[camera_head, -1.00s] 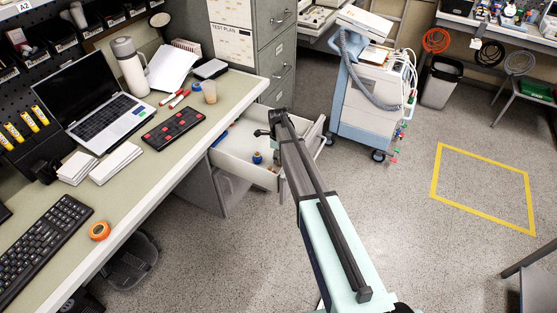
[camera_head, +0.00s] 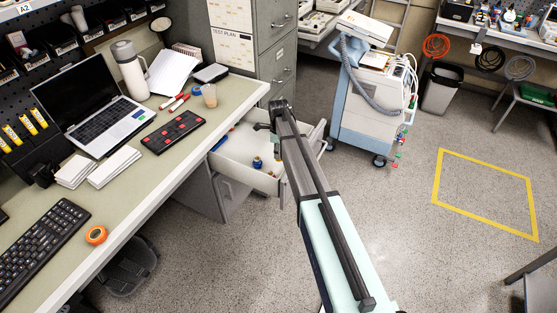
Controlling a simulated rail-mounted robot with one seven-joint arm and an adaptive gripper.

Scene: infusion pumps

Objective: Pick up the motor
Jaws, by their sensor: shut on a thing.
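My gripper (camera_head: 264,128) is at the far end of my arm, over the open white desk drawer (camera_head: 238,172). Only a small dark part of it shows beside the arm's end. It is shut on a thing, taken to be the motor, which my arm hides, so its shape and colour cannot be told. A small blue and tan part (camera_head: 257,162) lies in the drawer below the gripper, apart from it.
A grey filing cabinet (camera_head: 283,60) stands behind the drawer. A wheeled medical cart (camera_head: 362,115) stands to the right.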

